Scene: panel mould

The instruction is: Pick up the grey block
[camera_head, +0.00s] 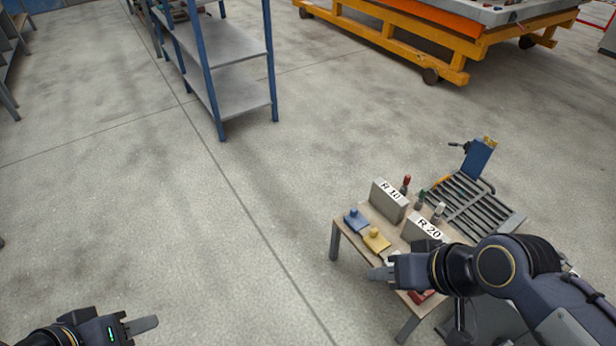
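Two grey blocks stand on a small wooden table (346,232) at the lower right. One block (389,201), marked "R 10", stands at the table's back. The other block (421,229), marked "R 20", stands further right and nearer my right arm. My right gripper (378,273) is over the table's front left edge, in front of the blocks and apart from the "R 10" block. My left gripper (142,325) is low at the bottom left, over bare floor and far from the table. I cannot make out the finger gap of either gripper.
A blue block with a knob (356,221) and a yellow one (376,241) lie on the table. Red and green-topped items stand behind the grey blocks. A slatted rack (470,206) adjoins the table.

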